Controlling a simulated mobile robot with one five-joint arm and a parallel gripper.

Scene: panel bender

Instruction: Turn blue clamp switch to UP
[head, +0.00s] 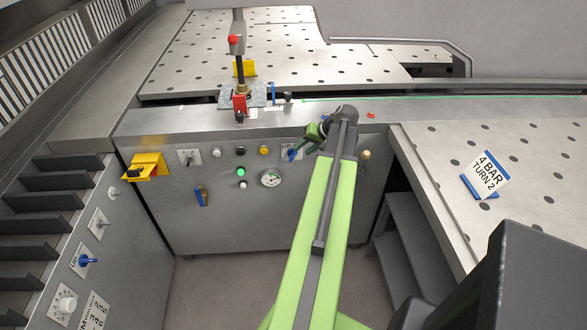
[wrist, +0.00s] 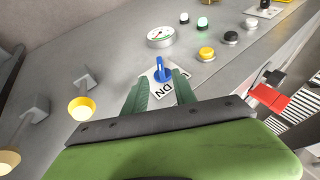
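A blue switch (wrist: 162,69) sits on a white plate with the letters DN readable in the wrist view. In the head view the same blue switch (head: 292,155) is on the front panel, partly hidden by my gripper (head: 312,136). In the wrist view my gripper (wrist: 158,82) is open, with its green fingers apart. The switch shows between and just beyond the fingertips. I cannot tell whether they touch it. The handle looks roughly upright in the wrist picture; its exact setting is hard to tell.
A pressure gauge (head: 270,178), several buttons and a blue-handled valve (head: 201,197) are on the same panel. Another blue switch (head: 85,261) is on the left panel. Yellow knobs (wrist: 82,108) stick out left of my gripper in the wrist view. A yellow bracket (head: 147,167) juts out at left.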

